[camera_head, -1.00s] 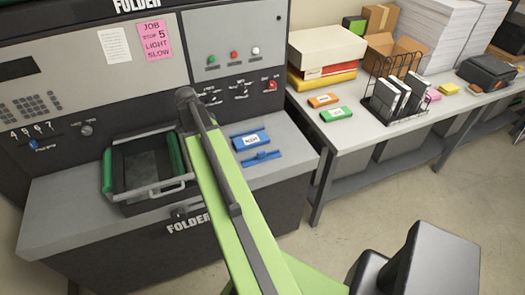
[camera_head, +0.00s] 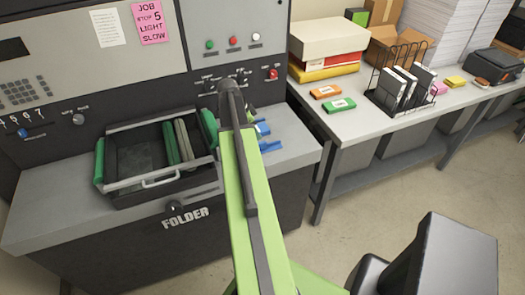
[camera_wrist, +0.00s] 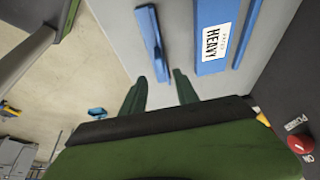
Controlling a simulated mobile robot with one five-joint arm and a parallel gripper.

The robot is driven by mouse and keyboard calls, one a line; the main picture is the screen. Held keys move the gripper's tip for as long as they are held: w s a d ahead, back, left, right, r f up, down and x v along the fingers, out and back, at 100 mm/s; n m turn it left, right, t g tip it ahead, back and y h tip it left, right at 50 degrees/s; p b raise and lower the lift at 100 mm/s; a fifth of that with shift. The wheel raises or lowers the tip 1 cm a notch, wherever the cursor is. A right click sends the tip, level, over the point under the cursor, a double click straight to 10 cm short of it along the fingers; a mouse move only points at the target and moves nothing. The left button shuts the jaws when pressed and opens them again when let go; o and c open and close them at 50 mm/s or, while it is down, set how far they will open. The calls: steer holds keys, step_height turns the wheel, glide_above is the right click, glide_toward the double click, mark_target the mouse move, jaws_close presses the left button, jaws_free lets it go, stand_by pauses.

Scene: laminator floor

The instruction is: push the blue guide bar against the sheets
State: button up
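In the head view a blue bar (camera_head: 270,146) lies on the grey machine shelf, partly hidden by my arm. In the wrist view a narrow blue piece with a raised grip (camera_wrist: 152,42), apparently this bar, lies beyond my fingers. A wider blue block labelled HEAVY (camera_wrist: 212,60) lies to its right, with a thin blue strip (camera_wrist: 247,35) beyond. I cannot make out the sheets with certainty.
A black tray (camera_head: 118,190) with green sides and a front handle sits left on the shelf, with green and grey bars inside. A side table (camera_head: 365,128) at right holds boxes, orange and green blocks and a wire rack. A red knob (camera_wrist: 300,144) is near the wrist view's right edge.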

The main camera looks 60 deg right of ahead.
mark_target(262, 143)
steer(key=b+x, duration=0.6)
steer(key=x, duration=0.2)
steer(key=shift+w+a, duration=0.15)
steer(key=shift+a, duration=0.05)
steer(key=shift+s+d+f, duration=0.2)
steer(key=shift+f, duration=0.15)
steer(key=shift+r, duration=0.1)
jaws_close()
steer(key=shift+a, duration=0.1)
stand_by(0.4)
